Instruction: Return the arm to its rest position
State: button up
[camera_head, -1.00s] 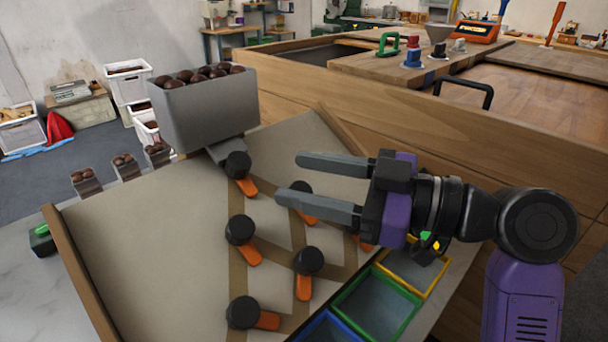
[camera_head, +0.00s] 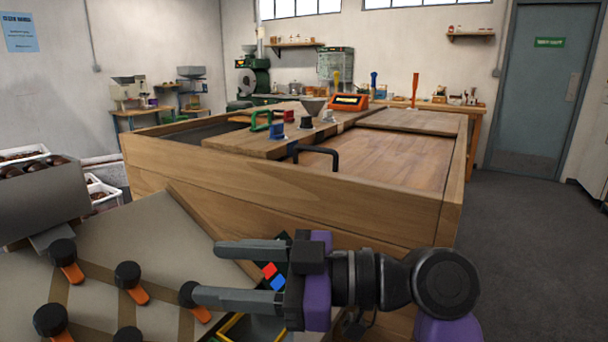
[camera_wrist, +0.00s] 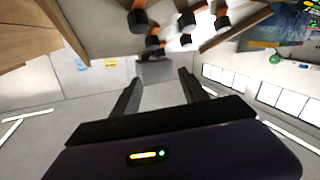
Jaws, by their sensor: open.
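My gripper (camera_head: 222,270) is open and empty in the head view, its two dark fingers pointing left. It is in front of the sloped grey board (camera_head: 155,237) with black knobs and orange levers. In the wrist view the two fingers of my gripper (camera_wrist: 163,88) are spread apart with nothing between them. A grey hopper of chestnuts (camera_head: 42,205) is at the left edge of the head view, cut off by the frame. My purple and black arm enters from the lower right.
A large wooden bench (camera_head: 290,200) with a black handle (camera_head: 318,150) fills the middle. A yellow-edged bin (camera_head: 235,325) is partly hidden below my gripper. White crates (camera_head: 104,192) stand at left. Grey floor (camera_head: 535,225) is open at right, before a door (camera_head: 540,90).

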jog(key=w+d+r+m+t, duration=0.3)
jog(key=w+r+m+t, duration=0.1)
jog(key=w+m+t, duration=0.15)
jog(key=w+d+f+m+t+h, duration=0.3)
jog(key=d+f+m+t, duration=0.2)
jog(key=d+m+t, duration=0.15)
jog(key=s+d+f+m+t+h, duration=0.6)
jog(key=s+d+f+m+h, duration=0.4)
jog(key=d+f, duration=0.55)
jog(key=s+d+f+n+g+h, duration=0.15)
jog(key=s+f, duration=0.25)
jog(key=s, duration=0.6)
jog(key=s+d+f+g+h, duration=0.2)
jog(key=s+f, duration=0.1)
jog(key=s, duration=0.8)
jog(key=s+d+f+n+g+h, duration=0.15)
jog(key=s+f, duration=0.25)
jog(key=s, duration=0.6)
notch_tip(320, 180, up, 18)
jog(key=p, duration=1.8)
jog(key=shift+w, duration=0.15)
jog(key=shift+a, duration=0.1)
